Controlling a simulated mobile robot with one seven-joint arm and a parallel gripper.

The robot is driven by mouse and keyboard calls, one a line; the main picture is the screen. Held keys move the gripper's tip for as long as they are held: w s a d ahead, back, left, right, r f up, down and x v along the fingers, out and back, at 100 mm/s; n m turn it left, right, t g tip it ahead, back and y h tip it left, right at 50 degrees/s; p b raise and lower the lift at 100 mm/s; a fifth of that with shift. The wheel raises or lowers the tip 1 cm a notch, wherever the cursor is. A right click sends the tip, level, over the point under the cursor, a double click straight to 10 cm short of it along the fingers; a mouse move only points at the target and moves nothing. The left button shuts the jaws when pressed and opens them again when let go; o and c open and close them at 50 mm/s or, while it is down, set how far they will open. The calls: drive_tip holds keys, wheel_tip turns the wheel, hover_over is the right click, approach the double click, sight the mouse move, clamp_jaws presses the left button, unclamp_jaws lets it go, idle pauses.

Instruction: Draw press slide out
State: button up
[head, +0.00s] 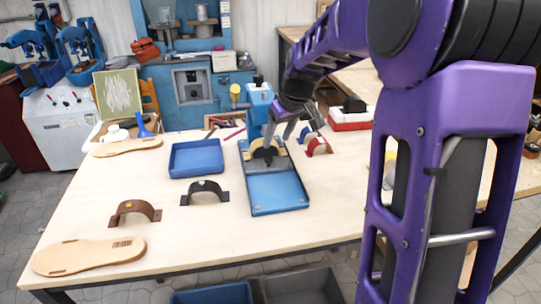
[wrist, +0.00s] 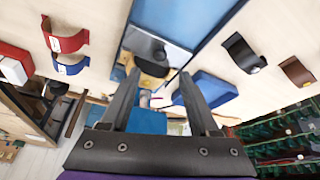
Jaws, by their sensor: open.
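The blue press (head: 260,102) stands at the back of the pale table. Its blue slide (head: 277,191), a flat rimmed tray, reaches from the press toward the table's front; part of it shows at the top of the wrist view (wrist: 185,18). A wooden block with a dark piece (head: 266,153) sits at the slide's press end. My gripper (head: 279,138) is open above that end, one finger on each side of the dark piece as seen in the wrist view (wrist: 160,76). I cannot tell whether the fingers touch anything.
A blue tray (head: 196,158) lies left of the slide. A black strap (head: 205,189), a brown strap (head: 135,210) and tan soles (head: 88,257) lie to the left. Red and blue straps (head: 318,146) and a red-and-white box (head: 350,120) are on the right. The table's front right is clear.

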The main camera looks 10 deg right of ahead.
sight(269, 158)
drive_tip(key=x, duration=0.8)
drive_tip(key=shift+w+f, duration=0.2)
drive_tip(key=shift+f, duration=0.1)
clamp_jaws()
idle(1.0)
